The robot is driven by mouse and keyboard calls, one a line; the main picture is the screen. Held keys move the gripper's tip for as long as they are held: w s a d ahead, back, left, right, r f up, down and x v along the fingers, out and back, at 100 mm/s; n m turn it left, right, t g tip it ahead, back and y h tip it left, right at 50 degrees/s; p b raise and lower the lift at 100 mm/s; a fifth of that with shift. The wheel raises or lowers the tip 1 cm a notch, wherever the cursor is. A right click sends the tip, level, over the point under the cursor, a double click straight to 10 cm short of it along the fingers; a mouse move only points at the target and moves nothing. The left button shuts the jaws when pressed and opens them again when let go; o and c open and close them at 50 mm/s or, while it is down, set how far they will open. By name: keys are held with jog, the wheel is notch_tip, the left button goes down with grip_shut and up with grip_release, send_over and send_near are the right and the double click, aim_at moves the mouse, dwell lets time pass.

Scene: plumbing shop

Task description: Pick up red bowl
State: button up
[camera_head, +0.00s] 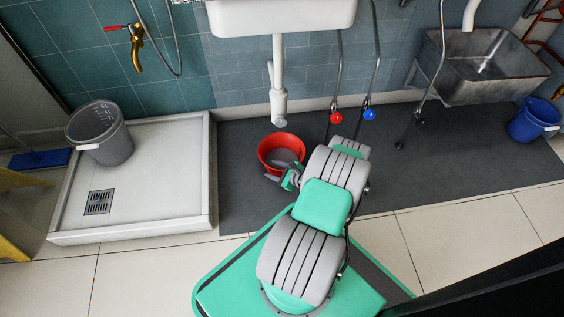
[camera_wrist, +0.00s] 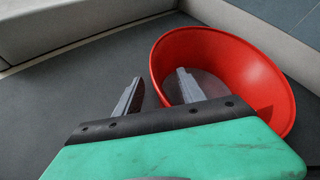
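The red bowl (camera_head: 281,148) sits on the dark grey floor mat below the sink's white drain pipe. In the wrist view the red bowl (camera_wrist: 222,65) is at the upper right, with its open top facing me. My gripper (camera_head: 274,178) is at the bowl's near left side in the head view. In the wrist view my gripper (camera_wrist: 158,84) is open. Its right finger lies over the bowl's inside and its left finger is outside the rim, with the near left wall between them. I cannot tell whether either finger touches the bowl.
A white shower tray (camera_head: 150,195) with a grey bucket (camera_head: 101,133) stands to the left. A white sink (camera_head: 282,14) and its drain pipe (camera_head: 278,75) hang above the bowl. A metal sink (camera_head: 484,70) and blue bucket (camera_head: 533,120) are at the right. The dark mat (camera_head: 430,165) has clear room.

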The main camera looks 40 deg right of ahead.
jog(key=shift+a+f, duration=0.1)
jog(key=shift+f, duration=0.05)
grip_shut()
jog(key=shift+s, duration=0.1)
dwell(0.8)
